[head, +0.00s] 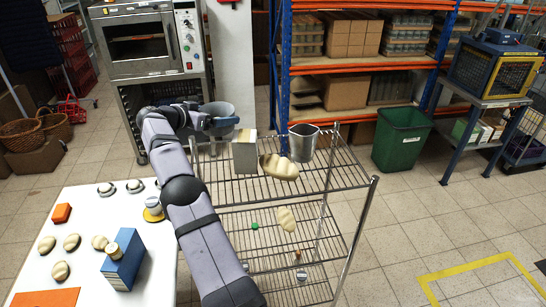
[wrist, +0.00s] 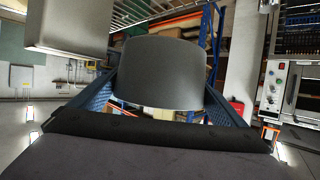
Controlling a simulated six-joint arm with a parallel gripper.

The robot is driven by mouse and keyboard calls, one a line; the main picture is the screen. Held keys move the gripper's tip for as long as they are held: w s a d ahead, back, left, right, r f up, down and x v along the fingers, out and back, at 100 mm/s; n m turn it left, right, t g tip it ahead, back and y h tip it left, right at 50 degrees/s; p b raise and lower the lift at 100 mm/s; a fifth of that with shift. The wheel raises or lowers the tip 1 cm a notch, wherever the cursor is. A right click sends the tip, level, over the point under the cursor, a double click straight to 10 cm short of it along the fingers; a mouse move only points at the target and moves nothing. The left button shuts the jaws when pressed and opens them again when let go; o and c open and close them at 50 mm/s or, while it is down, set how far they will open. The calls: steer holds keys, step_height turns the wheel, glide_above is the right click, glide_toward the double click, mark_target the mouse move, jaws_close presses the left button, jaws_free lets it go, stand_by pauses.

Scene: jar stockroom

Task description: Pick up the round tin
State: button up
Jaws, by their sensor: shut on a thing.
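The round tin (head: 222,108) is a plain grey cylinder near the back left corner of the wire rack in the head view. It fills the middle of the wrist view (wrist: 162,72). My gripper (head: 217,122) is shut on it, with one finger on each side; the fingers also show in the wrist view (wrist: 160,97). The tin shows above the line of the rack's top shelf and seems clear of it. Its underside is hidden by the gripper.
On the wire rack (head: 215,171) stand a square tin (head: 244,155), right of my gripper, a shiny metal can (head: 303,145) and a pale lobed object (head: 278,167). The square tin is close at upper left in the wrist view (wrist: 65,28). A white table (head: 75,255) holds small items.

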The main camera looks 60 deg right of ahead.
steer(key=shift+f+p, duration=0.65)
steer(key=shift+f, duration=4.35)
steer(key=shift+f, duration=0.1)
steer(key=o, duration=0.7)
steer(key=b+v, duration=0.3)
steer(key=v, duration=0.9)
steer(key=shift+b, duration=0.4)
steer(key=shift+a, duration=0.1)
